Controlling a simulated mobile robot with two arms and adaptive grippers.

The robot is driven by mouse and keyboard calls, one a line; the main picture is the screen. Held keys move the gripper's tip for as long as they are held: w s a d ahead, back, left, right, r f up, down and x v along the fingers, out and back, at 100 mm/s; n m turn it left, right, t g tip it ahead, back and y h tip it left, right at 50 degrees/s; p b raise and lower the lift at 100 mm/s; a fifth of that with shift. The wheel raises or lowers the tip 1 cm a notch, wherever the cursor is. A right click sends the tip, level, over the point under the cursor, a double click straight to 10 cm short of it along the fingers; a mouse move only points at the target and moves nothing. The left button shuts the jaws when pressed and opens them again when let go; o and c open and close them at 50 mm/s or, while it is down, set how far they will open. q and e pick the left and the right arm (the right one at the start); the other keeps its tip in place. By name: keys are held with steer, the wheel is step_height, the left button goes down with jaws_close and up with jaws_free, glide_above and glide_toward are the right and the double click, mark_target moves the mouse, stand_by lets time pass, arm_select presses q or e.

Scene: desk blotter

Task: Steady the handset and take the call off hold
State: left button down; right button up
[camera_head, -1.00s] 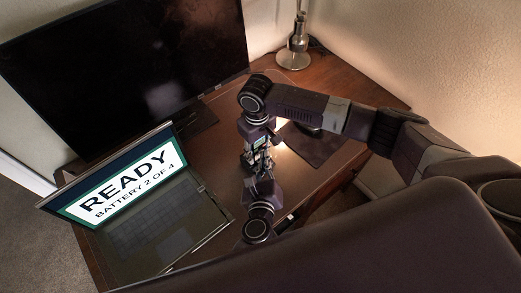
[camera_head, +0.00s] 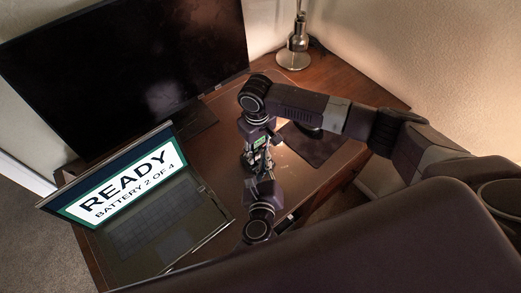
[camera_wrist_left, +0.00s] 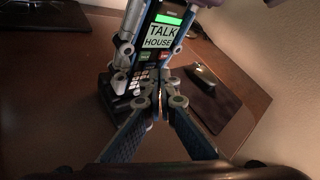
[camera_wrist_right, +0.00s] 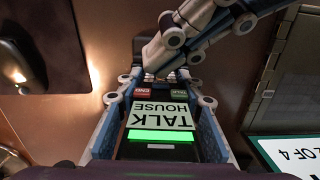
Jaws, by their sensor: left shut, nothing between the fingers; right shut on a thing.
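A black handset (camera_wrist_left: 160,38) with a screen reading "TALK HOUSE" under a green bar shows in the left wrist view; it also shows in the right wrist view (camera_wrist_right: 160,138). It has a red END key, a green key and a keypad. My right gripper (camera_head: 257,152) is shut on the handset, with a finger on each side of it (camera_wrist_right: 160,100). My left gripper (camera_head: 259,176) is shut and empty. Its fingertips (camera_wrist_left: 164,76) are close to the handset's key area; whether they touch cannot be told. A black base (camera_wrist_left: 113,98) stands behind the handset's lower part.
A laptop (camera_head: 150,215) showing "READY, BATTERY 2 OF 4" stands open at left. A large dark monitor (camera_head: 120,70) is behind it. A lamp (camera_head: 293,55) stands at the back. A dark mat (camera_head: 318,148) with a mouse (camera_wrist_left: 203,76) lies at right.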

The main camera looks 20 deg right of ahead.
arm_select(q)
steer(key=shift+s+d, duration=0.15)
steer(key=shift+s, duration=0.25)
steer(key=shift+s, duration=0.1)
steer(key=shift+s+d, duration=0.3)
steer(key=shift+s, duration=0.45)
steer(key=shift+s+d, duration=0.3)
steer(key=shift+s, duration=0.45)
steer(key=shift+s+d, duration=0.3)
steer(key=shift+s, duration=0.45)
arm_select(e)
steer(key=o, duration=1.3)
steer(key=shift+r, duration=0.1)
step_height(320, 180, up, 12)
steer(key=shift+f, duration=0.1)
